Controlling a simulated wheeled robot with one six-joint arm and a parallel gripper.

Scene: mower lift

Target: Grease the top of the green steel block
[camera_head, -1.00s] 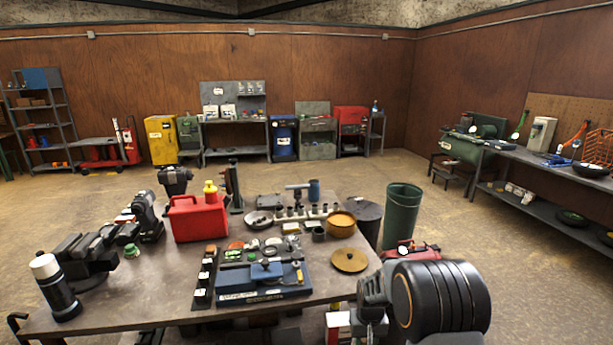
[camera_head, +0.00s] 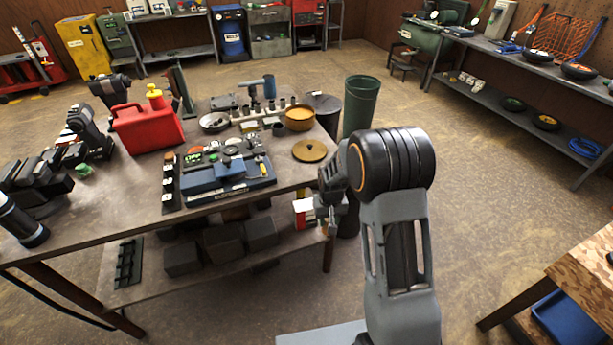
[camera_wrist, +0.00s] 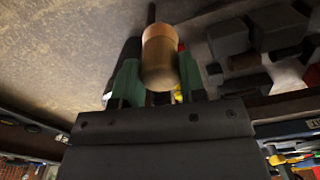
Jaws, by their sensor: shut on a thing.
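My gripper (camera_wrist: 158,82) has green fingers in the wrist view. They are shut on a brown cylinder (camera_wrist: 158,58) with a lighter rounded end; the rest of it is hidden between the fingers. In the head view my arm hides most of the gripper, just off the right edge of the workbench (camera_head: 110,215). A small green lump (camera_head: 83,170) sits at the bench's left. I cannot tell whether it is the green steel block. No grease on a block top can be made out.
The bench carries a red can (camera_head: 146,130), a blue fixture (camera_head: 228,180) and a bowl of orange-brown stuff (camera_head: 299,118). Several dark blocks (camera_head: 222,241) lie on its lower shelf. A green bin (camera_head: 360,105) stands behind my arm. Open floor lies to the right.

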